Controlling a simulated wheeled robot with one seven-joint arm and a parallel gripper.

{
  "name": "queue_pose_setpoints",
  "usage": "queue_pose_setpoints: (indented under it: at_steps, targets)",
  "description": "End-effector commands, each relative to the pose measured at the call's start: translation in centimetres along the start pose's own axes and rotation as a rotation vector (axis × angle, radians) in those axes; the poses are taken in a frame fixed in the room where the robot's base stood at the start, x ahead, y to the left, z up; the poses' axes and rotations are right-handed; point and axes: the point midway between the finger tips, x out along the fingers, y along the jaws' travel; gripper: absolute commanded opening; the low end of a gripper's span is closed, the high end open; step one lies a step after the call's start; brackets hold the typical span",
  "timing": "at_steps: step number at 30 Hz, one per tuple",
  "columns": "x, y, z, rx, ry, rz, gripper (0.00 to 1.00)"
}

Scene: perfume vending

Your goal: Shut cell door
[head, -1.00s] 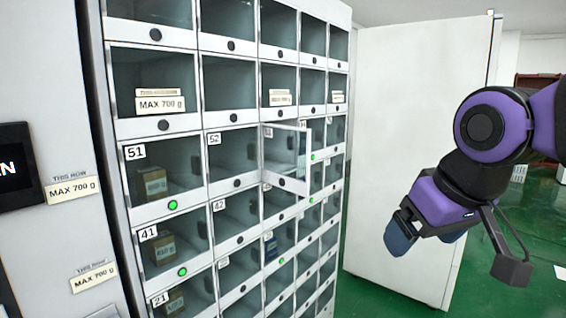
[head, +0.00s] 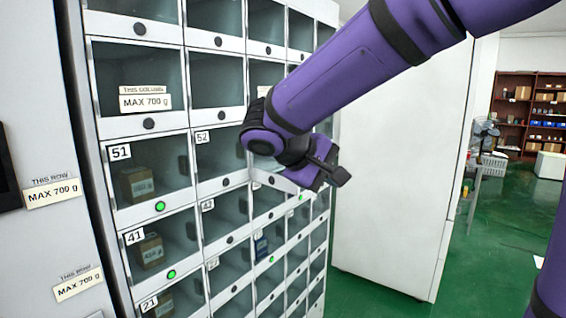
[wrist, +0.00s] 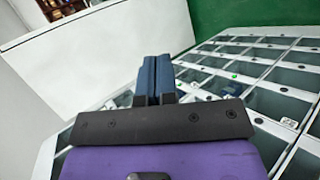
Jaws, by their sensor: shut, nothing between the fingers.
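The cell door (head: 276,182) is in the third column, in the row of cells 51 and 52. In the head view my wrist covers most of it. Only its white lower strip with a dark knob shows, sloping down to the right, out of line with the cabinet front. How far it stands open I cannot tell. My gripper (wrist: 152,72) shows in the wrist view with its blue fingers together and nothing between them. In the head view its fingertips are hidden, so contact with the door cannot be told.
The locker cabinet (head: 147,124) has several clear-fronted cells, some with green lights. Small boxes (head: 137,184) sit in cells on the left. A tall white panel (head: 390,170) stands to the right. Green floor (head: 500,230) is open farther right.

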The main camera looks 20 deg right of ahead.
Motion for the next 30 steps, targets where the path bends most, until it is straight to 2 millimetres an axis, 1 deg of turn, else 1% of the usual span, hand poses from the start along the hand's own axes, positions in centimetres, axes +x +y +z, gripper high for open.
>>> queue_pose_setpoints:
  at_steps: [1, 4, 6, 9, 12, 16, 18, 21, 26, 30]
  targets:
    - [-0.7, -0.6, -1.9, -0.020, 0.007, 0.066, 0.00]
    - [-2.2, -1.4, -5.2, -0.034, 0.033, 0.202, 0.00]
    - [-3.4, -2.2, -7.4, -0.039, 0.060, 0.297, 0.00]
    - [-5.4, -3.8, -10.4, -0.037, 0.111, 0.424, 0.00]
    - [-7.2, -5.4, -12.8, -0.029, 0.165, 0.528, 0.00]
    - [-9.0, -7.1, -14.8, -0.014, 0.219, 0.618, 0.00]
    - [-9.5, -7.6, -15.3, -0.009, 0.238, 0.644, 0.00]
    - [-9.7, -7.8, -15.7, -0.004, 0.249, 0.661, 0.00]
    - [-8.6, -6.8, -16.0, -0.003, 0.248, 0.661, 0.00]
    - [-6.8, -5.4, -16.5, -0.002, 0.247, 0.661, 0.00]
